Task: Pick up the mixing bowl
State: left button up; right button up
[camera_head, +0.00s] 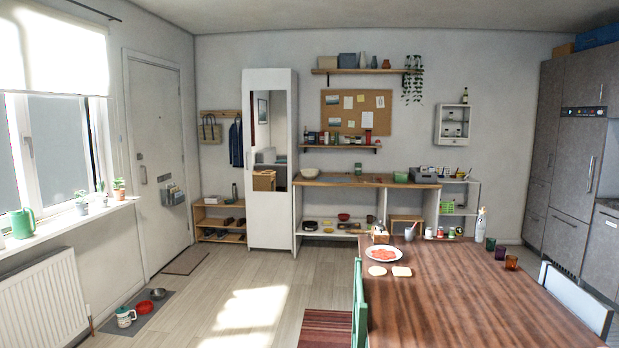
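A pale cream bowl (310,172), which looks like the mixing bowl, stands upright at the left end of the wooden-topped workbench (350,181) against the back wall. It is next to the tall white cabinet and looks empty, though its inside is too small to see well. A smaller red bowl (343,216) sits on the lower shelf of the same bench. Neither of my grippers is in view.
A wooden dining table (470,300) with a plate of food (383,253) fills the right foreground, with a green chair (359,305) at its left edge. Pet bowls (144,306) lie on a floor mat at left. The floor (235,290) between is mostly clear.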

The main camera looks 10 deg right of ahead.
aim_at(308, 173)
jog(key=u, duration=0.2)
jog(key=i, duration=5.7)
jog(key=z, duration=0.75)
jog(key=i, duration=0.3)
jog(key=z, duration=0.15)
